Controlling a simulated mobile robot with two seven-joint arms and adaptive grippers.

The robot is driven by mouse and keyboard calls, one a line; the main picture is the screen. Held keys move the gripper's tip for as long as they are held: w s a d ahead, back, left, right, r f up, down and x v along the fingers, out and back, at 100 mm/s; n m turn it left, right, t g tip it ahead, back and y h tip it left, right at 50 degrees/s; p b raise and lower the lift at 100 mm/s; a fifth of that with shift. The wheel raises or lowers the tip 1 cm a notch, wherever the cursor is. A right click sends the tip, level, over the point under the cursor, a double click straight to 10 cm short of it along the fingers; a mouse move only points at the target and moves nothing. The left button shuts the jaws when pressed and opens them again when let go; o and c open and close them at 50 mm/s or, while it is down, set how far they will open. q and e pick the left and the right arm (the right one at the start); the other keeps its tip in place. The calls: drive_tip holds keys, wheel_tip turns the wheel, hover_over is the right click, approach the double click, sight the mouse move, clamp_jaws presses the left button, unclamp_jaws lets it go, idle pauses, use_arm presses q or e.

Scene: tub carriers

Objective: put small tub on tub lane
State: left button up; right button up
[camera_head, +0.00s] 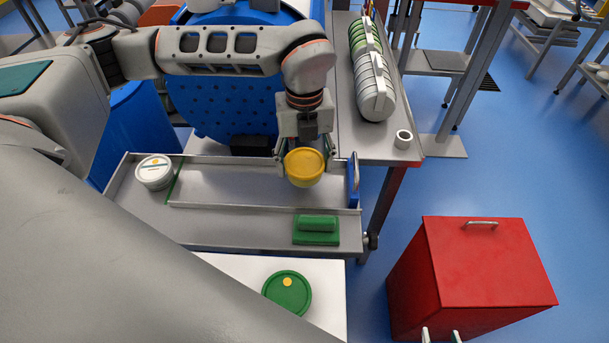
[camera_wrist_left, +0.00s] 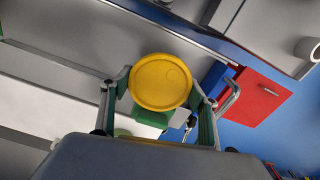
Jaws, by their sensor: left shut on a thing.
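My left gripper (camera_head: 303,160) is shut on a small tub with a yellow lid (camera_head: 305,164). It holds the tub upright at the right part of a grey metal lane (camera_head: 230,187) with low rails. I cannot tell whether the tub's base touches the lane. In the left wrist view the yellow lid (camera_wrist_left: 160,82) sits between the fingers of the left gripper (camera_wrist_left: 160,105). My right gripper (camera_head: 440,336) shows only its fingertips at the bottom edge of the head view, apart with nothing visible between them.
A white-lidded tub (camera_head: 154,171) stands at the lane's left end, past a green strip. A green block (camera_head: 317,229) sits on the front ledge. A green-lidded tub (camera_head: 287,294) rests on a white surface. A red bin (camera_head: 480,270) stands right; a white ring (camera_head: 403,139) lies on the back table.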

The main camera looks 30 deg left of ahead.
sight(305, 162)
use_arm(q)
drive_tip(key=shift+f, duration=2.35)
drive_tip(key=shift+f, duration=0.2)
drive_tip(key=o, duration=1.2)
drive_tip(key=shift+o, duration=0.2)
wheel_tip(305, 162, up, 12)
drive_tip(key=shift+r, duration=0.2)
